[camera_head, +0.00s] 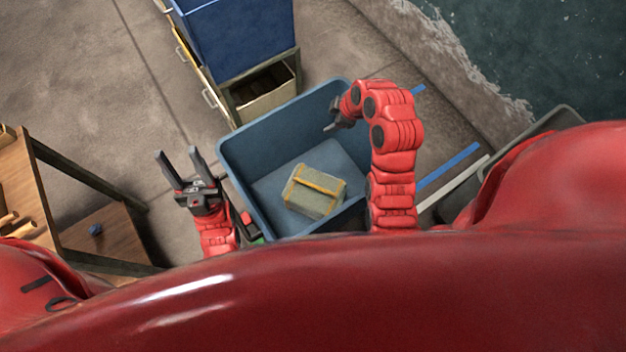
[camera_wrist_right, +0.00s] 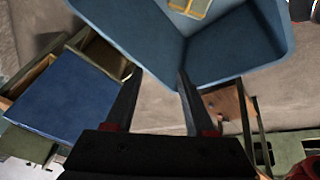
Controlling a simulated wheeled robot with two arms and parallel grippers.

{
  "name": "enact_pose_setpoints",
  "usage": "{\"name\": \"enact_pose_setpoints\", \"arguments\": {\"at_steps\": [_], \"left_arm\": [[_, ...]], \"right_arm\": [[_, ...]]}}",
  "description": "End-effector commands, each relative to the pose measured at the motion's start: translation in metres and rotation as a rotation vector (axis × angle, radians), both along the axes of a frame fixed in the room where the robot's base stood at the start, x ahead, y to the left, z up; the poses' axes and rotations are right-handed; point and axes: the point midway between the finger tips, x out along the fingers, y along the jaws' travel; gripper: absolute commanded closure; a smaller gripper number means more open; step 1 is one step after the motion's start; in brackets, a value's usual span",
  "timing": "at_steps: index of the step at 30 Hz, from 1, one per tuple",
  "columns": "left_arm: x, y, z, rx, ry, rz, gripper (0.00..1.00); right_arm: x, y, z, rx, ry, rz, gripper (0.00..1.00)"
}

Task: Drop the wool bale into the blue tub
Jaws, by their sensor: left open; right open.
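The wool bale (camera_head: 315,190), a grey-beige block with yellow bands, lies on the floor of the blue tub (camera_head: 236,147) in the head view. In the right wrist view, part of the bale (camera_wrist_right: 190,8) shows inside the tub (camera_wrist_right: 235,55) at the top edge. My left gripper (camera_head: 181,165) is open and empty, outside the tub to its left. My right gripper (camera_head: 332,124) is over the far right part of the tub, apart from the bale. In the right wrist view its two fingers (camera_wrist_right: 157,88) are spread with nothing between them.
A blue bin (camera_head: 240,35) sits on a drawer cabinet (camera_head: 262,95) beyond the tub. A wooden table (camera_head: 22,190) stands at the left, with a small blue object (camera_head: 96,230) on a lower board. Water (camera_head: 530,50) lies past the edge at the upper right.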

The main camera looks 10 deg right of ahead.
Motion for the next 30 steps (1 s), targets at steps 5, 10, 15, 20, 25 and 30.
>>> {"name": "enact_pose_setpoints", "arguments": {"at_steps": [5, 10, 15, 20, 25, 30], "left_arm": [[0.0, 0.0, 0.043, 0.0, 0.0, 0.0, 0.5], [0.0, 0.0, 0.059, 0.0, 0.0, 0.0, 0.5], [0.0, 0.0, 0.065, 0.0, 0.0, 0.0, 0.5], [0.0, 0.0, 0.065, 0.0, 0.0, 0.0, 0.5], [0.0, 0.0, 0.064, 0.0, 0.0, 0.0, 0.5], [0.0, 0.0, 0.064, 0.0, 0.0, 0.0, 0.5]], "right_arm": [[-0.014, -0.012, 0.047, -0.005, 0.001, -0.001, 0.45], [-0.024, -0.02, 0.071, -0.003, 0.0, -0.001, 0.45], [-0.029, -0.023, 0.081, -0.002, -0.001, 0.001, 0.45], [-0.03, -0.023, 0.082, 0.001, 0.0, 0.001, 0.45], [-0.03, -0.023, 0.081, 0.001, 0.0, 0.001, 0.45], [-0.03, -0.023, 0.081, 0.001, 0.0, 0.001, 0.45]]}}
